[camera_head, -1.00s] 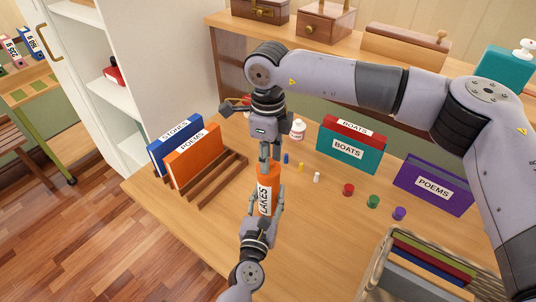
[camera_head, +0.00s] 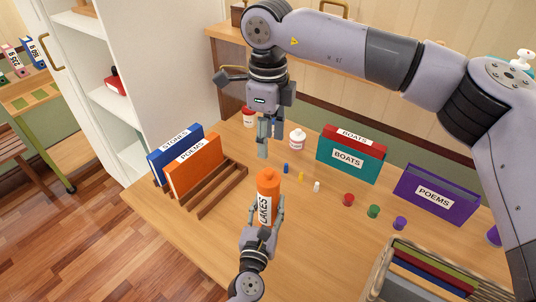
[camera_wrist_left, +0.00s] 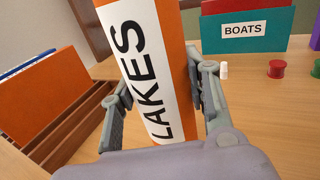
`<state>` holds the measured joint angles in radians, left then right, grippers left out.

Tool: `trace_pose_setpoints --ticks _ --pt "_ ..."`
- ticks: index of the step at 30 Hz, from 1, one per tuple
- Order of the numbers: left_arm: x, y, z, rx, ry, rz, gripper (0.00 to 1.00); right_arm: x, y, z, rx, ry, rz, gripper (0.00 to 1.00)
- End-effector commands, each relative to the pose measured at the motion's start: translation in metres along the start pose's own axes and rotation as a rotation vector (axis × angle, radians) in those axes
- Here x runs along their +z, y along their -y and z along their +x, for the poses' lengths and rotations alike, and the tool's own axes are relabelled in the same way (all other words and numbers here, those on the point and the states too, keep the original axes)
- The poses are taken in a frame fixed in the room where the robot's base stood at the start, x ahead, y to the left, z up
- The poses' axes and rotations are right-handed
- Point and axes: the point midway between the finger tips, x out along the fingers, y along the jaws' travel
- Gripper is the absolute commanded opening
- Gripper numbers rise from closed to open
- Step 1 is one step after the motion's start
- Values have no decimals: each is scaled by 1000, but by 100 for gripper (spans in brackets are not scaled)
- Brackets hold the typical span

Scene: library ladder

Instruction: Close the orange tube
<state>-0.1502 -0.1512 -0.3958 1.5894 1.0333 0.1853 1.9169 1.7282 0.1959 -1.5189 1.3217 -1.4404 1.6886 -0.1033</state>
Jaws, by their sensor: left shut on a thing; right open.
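The orange tube (camera_head: 267,190) has a white LAKES label and stands nearly upright above the table. An orange cap (camera_head: 267,174) with a small knob sits on its top; I cannot tell how tightly. My left gripper (camera_head: 270,208) is shut on the tube's lower part. In the left wrist view the tube (camera_wrist_left: 150,70) stands between the two fingers, its top out of frame. My right gripper (camera_head: 268,142) is open and empty, pointing down above and apart from the cap.
Small blue, yellow and white pieces (camera_head: 317,186) and red, green and purple pieces (camera_head: 373,211) lie to the right. A wooden rack (camera_head: 222,191) with binders is left; a BOATS box (camera_head: 348,157) stands behind. A crate (camera_head: 385,268) of binders is front right.

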Motion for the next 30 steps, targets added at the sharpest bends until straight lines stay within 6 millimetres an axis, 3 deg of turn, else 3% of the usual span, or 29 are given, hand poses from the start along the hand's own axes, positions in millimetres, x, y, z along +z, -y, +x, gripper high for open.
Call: trace_pose_setpoints --ticks 6,17,18,27,30 --pt "0 0 0 0 0 0 0 0 0 -28 -1 0 1 43" --pt "0 0 0 0 0 0 0 0 0 -32 1 0 0 43" --pt "0 0 0 0 0 0 45 0 0 -32 1 0 0 43" --pt "0 0 0 0 0 0 65 0 0 -32 1 0 0 43" --pt "0 0 0 0 0 0 66 0 0 -32 1 0 0 43"
